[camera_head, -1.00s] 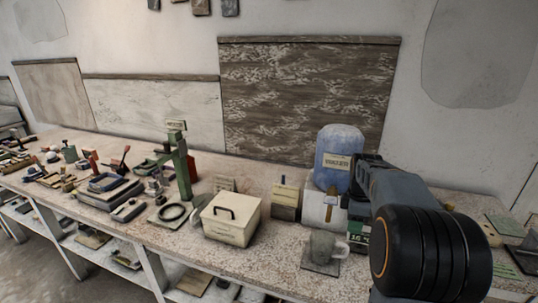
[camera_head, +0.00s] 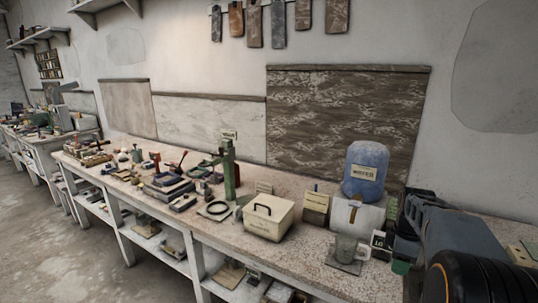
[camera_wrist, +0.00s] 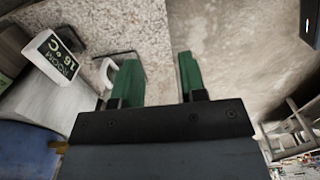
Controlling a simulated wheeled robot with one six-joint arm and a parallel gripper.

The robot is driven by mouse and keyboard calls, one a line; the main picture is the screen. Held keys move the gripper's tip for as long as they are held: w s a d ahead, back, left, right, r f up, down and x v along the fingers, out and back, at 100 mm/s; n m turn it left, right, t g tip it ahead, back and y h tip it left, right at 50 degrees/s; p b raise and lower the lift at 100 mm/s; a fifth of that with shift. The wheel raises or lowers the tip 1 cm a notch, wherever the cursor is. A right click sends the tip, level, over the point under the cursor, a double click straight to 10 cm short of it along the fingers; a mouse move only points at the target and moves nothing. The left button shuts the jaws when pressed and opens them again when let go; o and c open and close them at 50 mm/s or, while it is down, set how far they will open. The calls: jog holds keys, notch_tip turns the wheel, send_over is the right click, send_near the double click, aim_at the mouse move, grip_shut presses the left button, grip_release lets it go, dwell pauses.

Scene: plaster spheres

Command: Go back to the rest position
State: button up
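My arm shows at the lower right of the head view, and my gripper (camera_head: 400,266) is partly hidden at its end, by the bench's front edge. In the wrist view, the two green fingers of my gripper (camera_wrist: 159,72) stand apart with nothing between them. A grey mug (camera_head: 347,248) stands on a dark mat (camera_head: 339,264) on the bench, left of the gripper. In the wrist view a pale mug handle (camera_wrist: 106,72) shows beside the left finger, which hides part of the mug.
The speckled bench (camera_head: 300,255) carries a cream box (camera_head: 268,218), a blue water jug (camera_head: 365,170), a green stand (camera_head: 228,168) and a temperature sign (camera_wrist: 55,57). Several tools lie farther left. Open floor (camera_head: 70,245) lies in front of the bench.

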jog(key=s+a+m+t+p, duration=0.1)
jog(key=s+a+m+t, duration=0.2)
jog(key=s+a+m, duration=0.9)
jog(key=shift+s+a+f+t, duration=0.15)
jog(key=shift+s+a+t, duration=0.25)
jog(key=shift+s+a, duration=1.9)
